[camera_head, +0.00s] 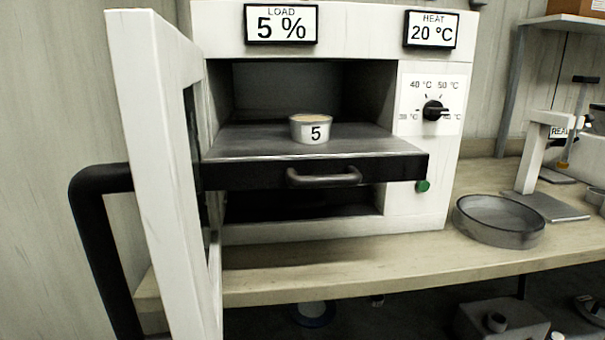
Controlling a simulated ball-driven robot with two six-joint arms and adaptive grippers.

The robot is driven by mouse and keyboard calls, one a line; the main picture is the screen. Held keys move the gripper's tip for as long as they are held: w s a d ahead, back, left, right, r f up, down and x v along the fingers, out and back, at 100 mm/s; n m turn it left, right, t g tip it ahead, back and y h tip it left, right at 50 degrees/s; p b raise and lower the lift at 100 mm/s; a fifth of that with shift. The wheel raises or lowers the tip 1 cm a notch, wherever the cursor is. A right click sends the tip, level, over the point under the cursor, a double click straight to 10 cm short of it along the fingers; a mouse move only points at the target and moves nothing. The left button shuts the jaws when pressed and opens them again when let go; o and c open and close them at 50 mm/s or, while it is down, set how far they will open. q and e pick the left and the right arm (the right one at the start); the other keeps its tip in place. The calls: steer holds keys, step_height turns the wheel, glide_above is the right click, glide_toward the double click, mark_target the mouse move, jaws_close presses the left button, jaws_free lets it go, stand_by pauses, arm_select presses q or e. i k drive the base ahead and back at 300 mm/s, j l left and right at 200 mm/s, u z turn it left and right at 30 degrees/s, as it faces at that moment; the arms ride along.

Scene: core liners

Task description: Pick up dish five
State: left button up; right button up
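Dish five (311,130) is a small round light-coloured dish with a black "5" on its front and a tan top. It sits upright on the grey pulled-out shelf (260,144) of a white oven (428,190). The shelf has a metal handle (324,178) on its black front edge. Neither of my grippers shows in the head view.
The oven door (160,130) stands open on the left, with a thick black handle (98,205). Displays read "LOAD 5 %" (281,23) and "HEAT 20 °C" (432,30). A round grey pan (499,220) and a white stand (534,155) are on the bench to the right.

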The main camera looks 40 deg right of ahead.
mark_target(305, 129)
steer(key=l+z, duration=0.1)
steer(key=z, duration=0.25)
steer(key=l+z, duration=0.1)
steer(key=z, duration=0.25)
steer(key=l+z, duration=0.1)
steer(key=z, duration=0.25)
steer(key=i+j, duration=0.05)
